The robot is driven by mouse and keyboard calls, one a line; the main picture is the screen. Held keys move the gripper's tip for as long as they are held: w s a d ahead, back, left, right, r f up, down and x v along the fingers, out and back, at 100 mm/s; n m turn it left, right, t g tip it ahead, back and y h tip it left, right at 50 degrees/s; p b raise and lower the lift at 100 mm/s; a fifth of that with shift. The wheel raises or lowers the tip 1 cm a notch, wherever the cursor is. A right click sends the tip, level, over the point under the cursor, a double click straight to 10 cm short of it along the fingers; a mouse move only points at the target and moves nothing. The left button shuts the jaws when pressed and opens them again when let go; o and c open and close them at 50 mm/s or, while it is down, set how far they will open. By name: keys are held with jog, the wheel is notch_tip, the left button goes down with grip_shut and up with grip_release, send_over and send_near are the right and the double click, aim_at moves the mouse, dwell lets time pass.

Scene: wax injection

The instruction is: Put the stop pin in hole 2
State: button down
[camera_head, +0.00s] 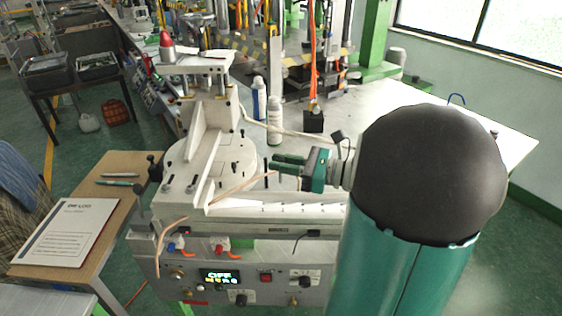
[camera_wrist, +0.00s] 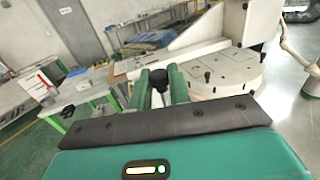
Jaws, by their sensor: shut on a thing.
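The stop pin (camera_head: 266,173) is a thin dark upright pin at the tips of my gripper (camera_head: 274,164). In the wrist view its round black head (camera_wrist: 159,77) shows between the two green fingers of my gripper (camera_wrist: 160,82), which are shut on it. In the head view the pin hangs above the white rail (camera_head: 285,210) at the machine's front, apart from it. Small dark holes or marks run along this rail; I cannot tell which is hole 2. The pin's lower end is hidden in the wrist view.
The white round plate (camera_head: 238,158) with an upright fence stands left of my gripper. Bottles (camera_head: 274,122) stand behind it. The control panel (camera_head: 221,276) is below the rail. A wooden side table (camera_head: 122,168) with a paper is at left.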

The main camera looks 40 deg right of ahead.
aim_at(281, 182)
jog(key=f, duration=0.3)
jog(key=s+f, duration=0.1)
jog(key=shift+d+f, duration=0.15)
jog(key=shift+f, duration=0.6)
jog(key=shift+w+f, duration=0.15)
jog(key=shift+f, duration=1.05)
dwell(1.6)
jog(key=shift+r, duration=0.9)
jog(key=shift+f, duration=1.1)
dwell(1.0)
jog(key=c, duration=1.2)
grip_release()
jog(key=shift+c, duration=0.2)
